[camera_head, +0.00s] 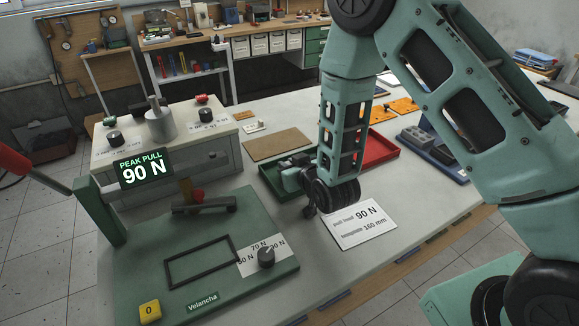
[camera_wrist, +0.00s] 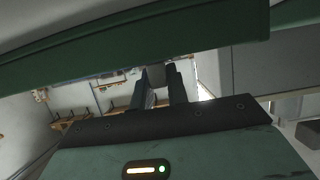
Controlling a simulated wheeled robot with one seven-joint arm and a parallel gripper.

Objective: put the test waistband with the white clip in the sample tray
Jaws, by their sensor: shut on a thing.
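My gripper (camera_wrist: 160,88) shows in the wrist view with its two dark fingers close together. A small grey piece (camera_wrist: 155,75) sits between the fingertips; I cannot tell whether it is the test waistband. No waistband or white clip can be made out in the head view. There, my gripper (camera_head: 297,180) is low over a shallow green tray (camera_head: 268,184), and my wrist hides its fingertips and part of the tray. A red tray (camera_head: 380,149) lies behind my forearm. Neither tray has a readable label, so I cannot tell which is the sample tray.
The pull tester with its "90 N" display (camera_head: 142,170) and green base plate (camera_head: 215,245) fills the left side. A brown board (camera_head: 277,144) and a blue tray (camera_head: 443,166) lie on the table.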

